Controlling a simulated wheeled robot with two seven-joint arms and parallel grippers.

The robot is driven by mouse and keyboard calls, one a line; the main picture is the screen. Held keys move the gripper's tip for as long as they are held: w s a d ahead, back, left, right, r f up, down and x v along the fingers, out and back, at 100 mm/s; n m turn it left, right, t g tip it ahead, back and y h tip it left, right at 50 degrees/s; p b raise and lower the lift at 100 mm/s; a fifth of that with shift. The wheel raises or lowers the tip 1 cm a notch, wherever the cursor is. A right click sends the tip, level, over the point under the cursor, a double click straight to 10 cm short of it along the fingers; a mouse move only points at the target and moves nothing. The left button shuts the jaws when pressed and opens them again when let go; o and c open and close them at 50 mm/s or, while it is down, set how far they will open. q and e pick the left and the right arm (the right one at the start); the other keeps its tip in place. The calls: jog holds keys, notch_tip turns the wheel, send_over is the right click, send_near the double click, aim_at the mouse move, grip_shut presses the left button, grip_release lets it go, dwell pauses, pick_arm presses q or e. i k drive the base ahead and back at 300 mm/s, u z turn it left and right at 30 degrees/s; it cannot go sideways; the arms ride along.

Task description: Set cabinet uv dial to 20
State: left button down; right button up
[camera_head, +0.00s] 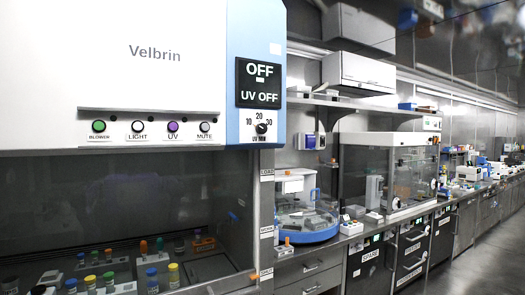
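The cabinet (155,85) marked Velbrin fills the left of the head view. Its UV dial (261,128) is a small dark knob at the lower right of the blue and white panel. The marks 10, 20 and 30 stand around it, with 20 at the top and UV MIN below. The knob is too small to tell where it points. Above it, a black display (259,84) reads OFF and UV OFF. Neither of my grippers is in view.
The cabinet's front row has a green blower button (98,126), a light button (138,126), a purple UV button (172,127) and a mute button (205,127). Capped vials stand inside behind glass. A blue-based device (308,228) sits on the counter to the right. The right aisle floor is clear.

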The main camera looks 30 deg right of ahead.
aim_at(260, 128)
jog(key=k, duration=1.25)
jog(key=z, duration=0.55)
jog(key=i, duration=0.55)
jog(key=z, duration=0.55)
jog(key=i, duration=0.75)
jog(key=u, duration=0.35)
